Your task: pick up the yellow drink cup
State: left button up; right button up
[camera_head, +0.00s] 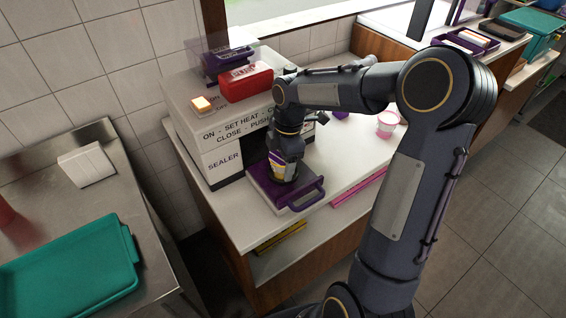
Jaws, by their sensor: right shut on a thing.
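The yellow drink cup (277,166) is at the sealer machine, above the machine's purple pull-out tray (262,188). It shows yellow and white sides with a dark part near its base. My right gripper (284,158) reaches down over the cup and is shut on it. The gripper and wrist hide much of the cup, and I cannot tell whether its base touches the tray. My left gripper is not in view.
The white sealer (222,165) stands behind, with a red box (245,79) and a purple box (222,62) on top. A pink-and-white cup (387,124) stands right on the white counter (345,160). A teal tray (75,268) lies on the steel table at left.

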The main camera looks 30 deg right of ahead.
jog(key=c, duration=0.3)
jog(key=shift+r, duration=0.1)
jog(key=shift+r, duration=0.5)
notch_tip(320, 180, up, 2)
jog(key=shift+s+r, duration=0.1)
jog(key=shift+r, duration=0.15)
jog(key=s+a+r+b, duration=0.1)
jog(key=s+r+b, duration=0.1)
jog(key=s+r, duration=0.7)
jog(key=s, duration=0.5)
jog(key=shift+a+r+b, duration=0.15)
jog(key=shift+a+b, duration=0.15)
jog(key=shift+a, duration=0.05)
